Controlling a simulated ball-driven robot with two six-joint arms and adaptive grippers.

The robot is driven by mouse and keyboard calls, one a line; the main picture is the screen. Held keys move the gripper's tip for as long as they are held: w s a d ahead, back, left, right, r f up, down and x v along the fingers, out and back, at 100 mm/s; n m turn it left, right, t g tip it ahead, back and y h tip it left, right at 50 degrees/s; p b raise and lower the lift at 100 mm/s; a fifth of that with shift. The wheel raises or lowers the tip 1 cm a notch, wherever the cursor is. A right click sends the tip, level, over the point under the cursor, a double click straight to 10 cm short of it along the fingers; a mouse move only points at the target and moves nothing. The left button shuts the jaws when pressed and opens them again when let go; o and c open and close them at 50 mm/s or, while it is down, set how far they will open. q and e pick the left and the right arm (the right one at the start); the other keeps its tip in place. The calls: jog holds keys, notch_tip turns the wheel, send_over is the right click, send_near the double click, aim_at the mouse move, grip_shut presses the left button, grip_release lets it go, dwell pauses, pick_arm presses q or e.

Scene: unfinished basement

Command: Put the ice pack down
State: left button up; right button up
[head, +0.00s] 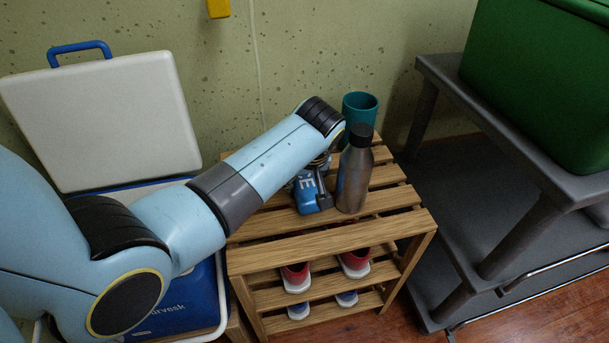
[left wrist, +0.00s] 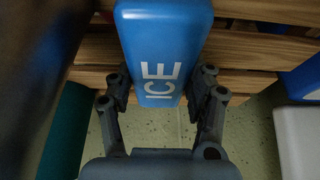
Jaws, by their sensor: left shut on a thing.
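The blue ice pack (head: 305,194) with white "ICE" lettering is upright at the top of the wooden slatted rack (head: 330,243). My left gripper (left wrist: 160,92) is shut on it, with one finger on each side, and the pack (left wrist: 165,40) fills the space between them. In the head view my left arm reaches over the rack from the left and partly hides the pack. I cannot tell whether its bottom touches the slats. My right gripper is not in view.
A steel bottle (head: 354,172) stands close to the right of the pack, with a teal cup (head: 360,106) behind it. Red shoes (head: 354,262) sit on the lower shelf. An open blue cooler with a white lid (head: 105,125) is left; a grey shelf (head: 500,120) holds a green bin (head: 545,75).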

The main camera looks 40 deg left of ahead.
pick_arm(q)
jog(key=o, duration=1.6)
jog(key=shift+r, duration=0.1)
